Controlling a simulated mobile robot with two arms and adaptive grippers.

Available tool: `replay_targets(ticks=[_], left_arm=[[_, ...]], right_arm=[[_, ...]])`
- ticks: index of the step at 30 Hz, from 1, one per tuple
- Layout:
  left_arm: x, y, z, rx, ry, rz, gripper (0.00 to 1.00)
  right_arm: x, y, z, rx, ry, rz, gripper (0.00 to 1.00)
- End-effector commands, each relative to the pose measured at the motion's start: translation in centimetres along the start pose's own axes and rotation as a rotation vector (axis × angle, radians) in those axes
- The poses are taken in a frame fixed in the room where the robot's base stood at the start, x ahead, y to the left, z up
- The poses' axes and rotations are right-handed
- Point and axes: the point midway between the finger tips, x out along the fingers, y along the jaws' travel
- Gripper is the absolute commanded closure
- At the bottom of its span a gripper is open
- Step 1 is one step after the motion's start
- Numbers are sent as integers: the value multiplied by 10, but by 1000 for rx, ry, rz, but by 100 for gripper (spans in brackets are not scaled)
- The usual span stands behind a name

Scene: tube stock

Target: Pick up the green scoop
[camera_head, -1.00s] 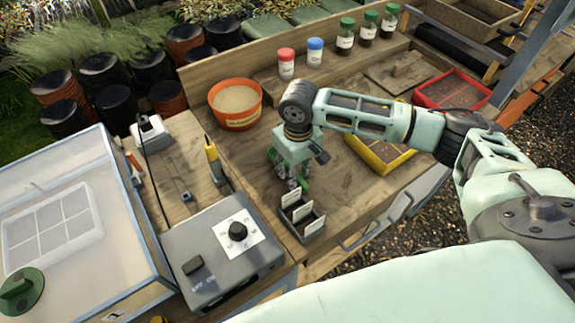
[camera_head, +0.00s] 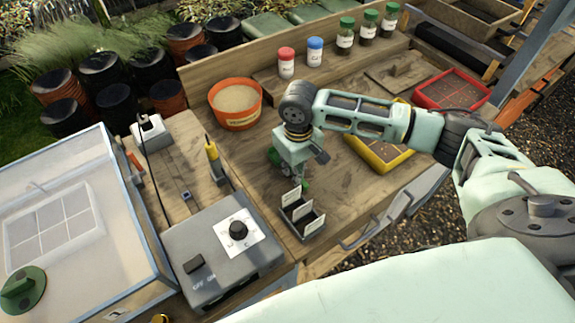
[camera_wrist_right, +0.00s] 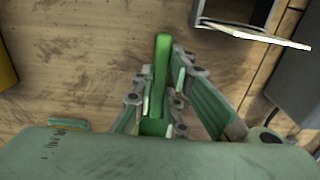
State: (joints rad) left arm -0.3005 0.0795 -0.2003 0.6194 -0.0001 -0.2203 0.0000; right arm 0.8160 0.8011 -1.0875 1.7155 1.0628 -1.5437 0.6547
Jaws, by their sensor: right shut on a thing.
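The green scoop (camera_wrist_right: 162,65) shows in the right wrist view with its long handle between the fingers of my right gripper (camera_wrist_right: 162,100). The gripper is shut on it. In the head view my right gripper (camera_head: 292,180) points down above the wooden bench, behind the label box. Only a little green of the scoop (camera_head: 304,186) shows there, beside the fingers. I cannot tell whether the scoop touches the bench. My left gripper is not in view.
A dark box with white labels (camera_head: 301,222) stands close in front of the right gripper. An orange bowl (camera_head: 259,112) of pale grains stands behind it. A yellow tray (camera_head: 384,163) lies to the right, and a grey control box (camera_head: 222,262) to the left.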

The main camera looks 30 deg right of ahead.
Motion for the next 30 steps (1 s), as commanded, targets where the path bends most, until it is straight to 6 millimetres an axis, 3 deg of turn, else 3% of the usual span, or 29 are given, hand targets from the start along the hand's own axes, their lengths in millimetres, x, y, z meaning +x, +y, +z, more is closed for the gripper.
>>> replay_targets(ticks=[11, 17, 23, 30], left_arm=[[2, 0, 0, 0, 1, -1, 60], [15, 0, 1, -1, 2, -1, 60], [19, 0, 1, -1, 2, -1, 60], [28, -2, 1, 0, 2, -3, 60]], right_arm=[[0, 0, 0, 0, 1, 0, 100], [-3, 1, -1, 1, 3, 1, 100], [-44, 0, -2, 0, 6, -1, 100], [-75, 42, 36, 5, 1, 4, 100]])
